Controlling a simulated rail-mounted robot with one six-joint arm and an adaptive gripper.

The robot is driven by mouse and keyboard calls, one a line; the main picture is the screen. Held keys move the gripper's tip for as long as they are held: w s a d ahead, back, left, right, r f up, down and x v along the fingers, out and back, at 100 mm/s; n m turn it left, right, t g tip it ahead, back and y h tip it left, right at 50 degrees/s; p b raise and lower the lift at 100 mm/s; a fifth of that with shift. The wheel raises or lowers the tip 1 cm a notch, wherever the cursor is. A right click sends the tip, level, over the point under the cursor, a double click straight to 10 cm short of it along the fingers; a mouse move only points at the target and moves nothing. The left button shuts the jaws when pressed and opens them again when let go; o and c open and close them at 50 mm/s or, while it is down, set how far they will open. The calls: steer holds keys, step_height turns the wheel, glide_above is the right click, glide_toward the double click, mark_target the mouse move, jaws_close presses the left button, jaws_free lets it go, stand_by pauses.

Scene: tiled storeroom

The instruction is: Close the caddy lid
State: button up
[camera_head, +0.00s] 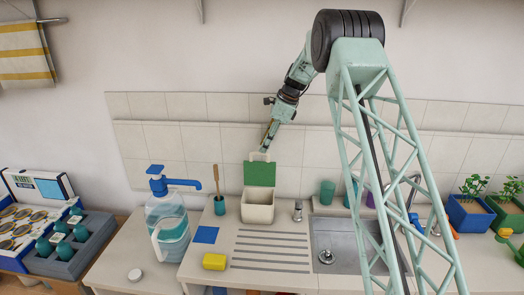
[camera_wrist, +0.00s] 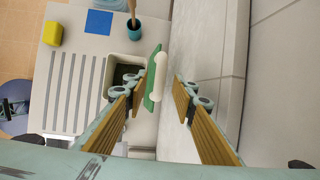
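The caddy (camera_head: 258,213) is a cream box on the counter with a green lid (camera_head: 259,174). The lid stands upright at the back and the box is open. The wrist view shows the lid edge-on (camera_wrist: 152,97), with its pale handle (camera_wrist: 158,76), and the dark inside of the caddy (camera_wrist: 122,72) to the left. My gripper (camera_head: 265,147) is above the upright lid, pointing down. In the wrist view my gripper (camera_wrist: 163,84) is open, its two fingers on either side of the lid and handle. A gap shows on the right; contact on the left is unclear.
A water jug with a blue pump (camera_head: 168,222) and a teal brush cup (camera_head: 220,205) stand left of the caddy. A yellow sponge (camera_head: 214,261) and blue cloth (camera_head: 205,235) lie in front. The sink (camera_head: 345,240) is right; the tiled wall (camera_head: 220,150) is close behind.

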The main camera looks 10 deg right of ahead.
steer(key=shift+x, duration=1.7)
jaws_close()
